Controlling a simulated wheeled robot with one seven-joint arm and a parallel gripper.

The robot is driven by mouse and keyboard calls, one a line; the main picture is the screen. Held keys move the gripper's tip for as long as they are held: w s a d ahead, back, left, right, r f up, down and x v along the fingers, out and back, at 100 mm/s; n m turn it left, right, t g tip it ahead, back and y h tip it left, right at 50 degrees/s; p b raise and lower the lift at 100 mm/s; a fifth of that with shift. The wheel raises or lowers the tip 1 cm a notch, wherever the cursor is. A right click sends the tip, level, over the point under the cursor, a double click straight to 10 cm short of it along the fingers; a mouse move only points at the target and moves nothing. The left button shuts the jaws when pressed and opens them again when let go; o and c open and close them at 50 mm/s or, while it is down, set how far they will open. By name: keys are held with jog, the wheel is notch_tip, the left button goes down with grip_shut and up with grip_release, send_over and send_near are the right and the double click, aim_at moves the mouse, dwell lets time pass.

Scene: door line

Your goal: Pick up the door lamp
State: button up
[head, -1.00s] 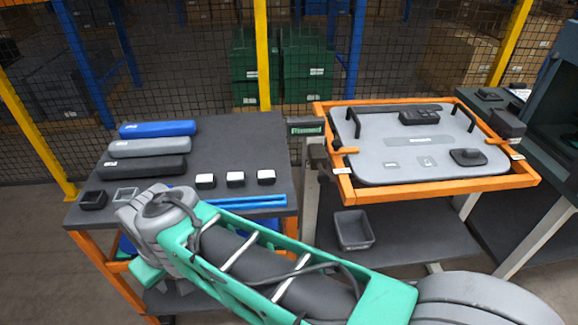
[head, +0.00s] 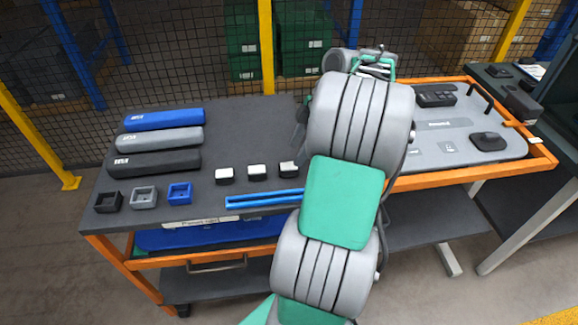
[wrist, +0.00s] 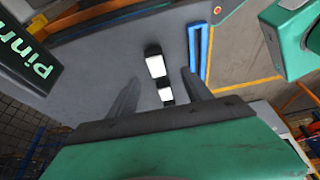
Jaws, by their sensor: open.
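Several small black blocks with white faces look like the door lamps: a left one (head: 224,175), a middle one (head: 257,172) and a right one (head: 288,169), in a row on the dark cart top. I cannot tell which one is meant. In the wrist view, my gripper (wrist: 161,76) is open and empty, its two dark fingers pointing at the cart top. A nearer-centre block (wrist: 156,66) and another block (wrist: 166,95) show in the gap between the fingers, apart from them. In the head view my arm hides most of the gripper.
Blue, grey and black bars (head: 160,140) lie at the cart's back left. Black, grey and blue cups (head: 144,197) stand at its front left. Blue rods (head: 262,199) lie along the front edge. An orange frame holds a grey door panel (head: 430,152) at right. Mesh fencing stands behind.

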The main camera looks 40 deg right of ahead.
aim_at(289, 165)
jog(key=x, duration=0.4)
jog(key=b+x, duration=0.1)
jog(key=x, duration=0.2)
jog(key=shift+w+f, duration=0.3)
jog(key=shift+f, duration=0.05)
jog(key=shift+d, duration=0.1)
grip_shut()
